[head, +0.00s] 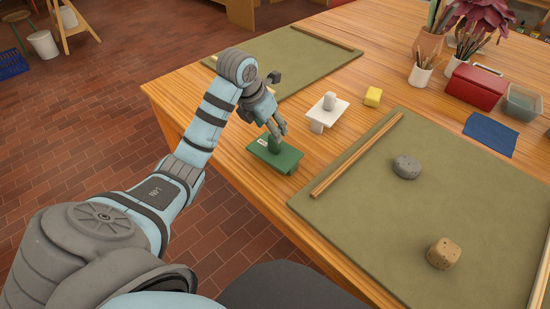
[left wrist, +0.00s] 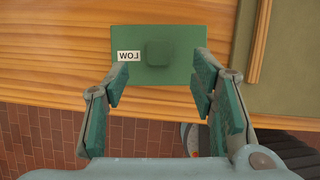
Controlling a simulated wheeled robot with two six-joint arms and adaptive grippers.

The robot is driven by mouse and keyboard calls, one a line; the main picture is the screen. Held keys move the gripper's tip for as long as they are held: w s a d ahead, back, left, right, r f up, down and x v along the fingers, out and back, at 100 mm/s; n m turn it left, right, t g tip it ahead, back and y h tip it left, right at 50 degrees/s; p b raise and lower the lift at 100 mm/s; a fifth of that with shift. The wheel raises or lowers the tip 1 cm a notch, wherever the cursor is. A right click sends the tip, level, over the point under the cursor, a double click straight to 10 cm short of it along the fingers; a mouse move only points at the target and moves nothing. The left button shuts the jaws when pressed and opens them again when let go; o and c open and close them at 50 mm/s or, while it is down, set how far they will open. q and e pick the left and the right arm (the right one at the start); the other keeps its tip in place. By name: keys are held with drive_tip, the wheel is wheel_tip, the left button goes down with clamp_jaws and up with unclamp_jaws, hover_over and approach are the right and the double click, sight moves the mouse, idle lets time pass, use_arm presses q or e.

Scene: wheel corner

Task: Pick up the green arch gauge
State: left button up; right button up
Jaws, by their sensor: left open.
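The green arch gauge (head: 287,160) stands near the left edge of the wooden table, a flat green plate with a knob on top. In the left wrist view the gauge (left wrist: 180,76) shows from above, with a white label reading LOW upside down and the knob near its middle. My left gripper (head: 279,131) is open just above the knob. In the left wrist view its fingers (left wrist: 160,78) are spread on either side of the gauge's near part, with nothing between them gripped. What lies under the plate is mostly hidden. My right gripper is not in view.
A similar white gauge (head: 327,108) and a yellow block (head: 373,96) stand behind it. The table edge is close on the left.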

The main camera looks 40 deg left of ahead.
sight(275, 149)
use_arm(q)
drive_tip(key=b+x, duration=0.1)
drive_tip(key=x, duration=0.5)
drive_tip(key=shift+w+a+f, duration=0.1)
drive_tip(key=shift+w+f, duration=0.15)
drive_tip(key=shift+f, duration=0.05)
drive_tip(key=shift+r, duration=0.1)
clamp_jaws()
